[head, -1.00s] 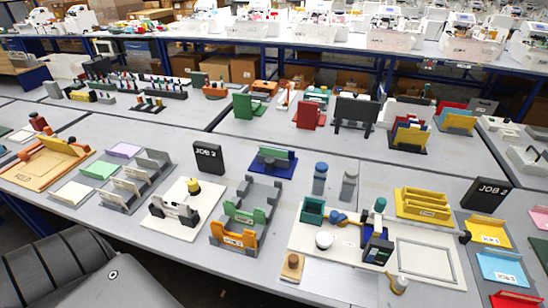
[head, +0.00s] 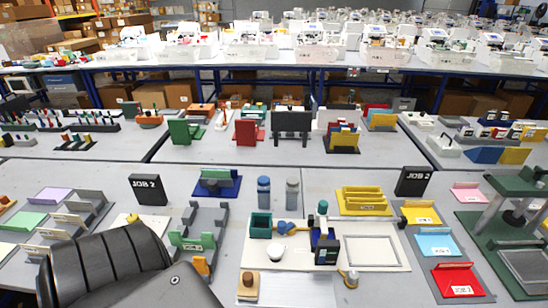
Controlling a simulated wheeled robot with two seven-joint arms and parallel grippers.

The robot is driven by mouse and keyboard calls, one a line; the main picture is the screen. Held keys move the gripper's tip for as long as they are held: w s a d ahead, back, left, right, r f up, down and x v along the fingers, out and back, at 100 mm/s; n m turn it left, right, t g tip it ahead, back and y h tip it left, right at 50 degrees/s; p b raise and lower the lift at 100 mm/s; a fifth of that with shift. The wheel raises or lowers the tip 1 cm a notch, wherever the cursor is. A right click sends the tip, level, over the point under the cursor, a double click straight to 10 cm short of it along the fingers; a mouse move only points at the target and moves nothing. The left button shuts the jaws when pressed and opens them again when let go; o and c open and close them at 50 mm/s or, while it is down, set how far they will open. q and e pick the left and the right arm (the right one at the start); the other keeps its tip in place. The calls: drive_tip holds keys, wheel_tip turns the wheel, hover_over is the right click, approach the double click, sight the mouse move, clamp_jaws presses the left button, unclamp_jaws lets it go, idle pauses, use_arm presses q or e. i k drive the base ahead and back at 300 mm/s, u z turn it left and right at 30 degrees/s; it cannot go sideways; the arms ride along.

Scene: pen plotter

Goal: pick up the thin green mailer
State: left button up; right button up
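A thin flat green piece (head: 27,221), which looks like the green mailer, lies at the left of the near table in the head view. It is beside a flat purple piece (head: 51,196) and a grey slotted rack (head: 88,207). Nothing covers the green piece. Neither of my grippers is in view, so I cannot see whether they are open or shut.
A large black ribbed shape, perhaps part of my arm, hides the near table's front left.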

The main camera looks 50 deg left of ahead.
sight(211, 174)
drive_tip(key=z, duration=1.65)
drive_tip(key=k, duration=2.1)
drive_tip(key=u, duration=1.4)
